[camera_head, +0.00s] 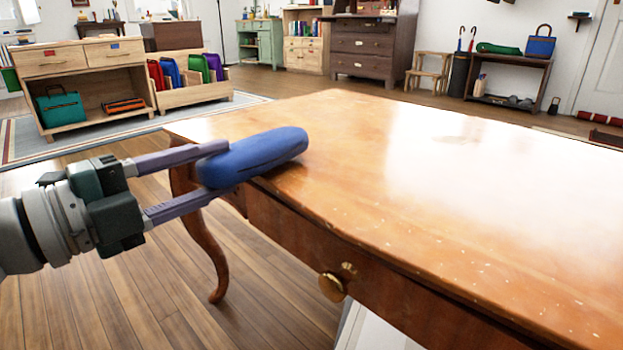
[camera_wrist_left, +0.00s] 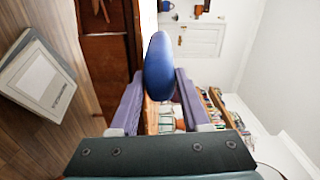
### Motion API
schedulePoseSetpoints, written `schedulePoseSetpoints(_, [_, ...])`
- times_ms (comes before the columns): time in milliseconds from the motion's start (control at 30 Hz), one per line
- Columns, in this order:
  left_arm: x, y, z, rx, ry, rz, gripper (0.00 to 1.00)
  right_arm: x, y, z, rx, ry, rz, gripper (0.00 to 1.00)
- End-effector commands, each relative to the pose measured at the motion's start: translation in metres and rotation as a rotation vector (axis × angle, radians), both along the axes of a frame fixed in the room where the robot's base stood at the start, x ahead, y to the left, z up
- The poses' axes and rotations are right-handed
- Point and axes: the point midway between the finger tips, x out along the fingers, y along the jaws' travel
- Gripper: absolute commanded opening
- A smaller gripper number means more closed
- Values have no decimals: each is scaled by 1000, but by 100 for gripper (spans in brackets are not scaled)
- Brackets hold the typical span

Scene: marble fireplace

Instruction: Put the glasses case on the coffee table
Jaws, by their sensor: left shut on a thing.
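The blue glasses case (camera_head: 262,152) is a long rounded case held between the fingers of my left gripper (camera_head: 215,175). In the head view its far end reaches over the near left edge of the wooden coffee table (camera_head: 345,120); I cannot tell whether it touches the top. In the left wrist view the case (camera_wrist_left: 160,66) stands between the two purple fingers of the left gripper (camera_wrist_left: 160,90). The table's brown side (camera_wrist_left: 108,60) shows left of it there. My right gripper is not in view.
The tabletop is bare and glossy. Its front has a drawer with a brass knob (camera_head: 332,287). A low wooden shelf unit (camera_head: 85,80) with bags stands at the back left. A dark dresser (camera_head: 372,48) and a bench (camera_head: 510,82) stand along the far wall.

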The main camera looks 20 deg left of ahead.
Motion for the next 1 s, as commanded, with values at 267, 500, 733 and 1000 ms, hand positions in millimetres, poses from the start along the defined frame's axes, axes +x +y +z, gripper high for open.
schedulePoseSetpoints(267, [0,0,-3,1,-1,1,0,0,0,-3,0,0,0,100])
schedulePoseSetpoints(500, [0,0,-6,1,0,1,60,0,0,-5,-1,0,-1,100])
schedulePoseSetpoints(733, [0,0,-6,1,0,1,77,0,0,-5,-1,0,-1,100])
schedulePoseSetpoints(1000, [-3,2,-2,0,1,2,77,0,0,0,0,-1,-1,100])
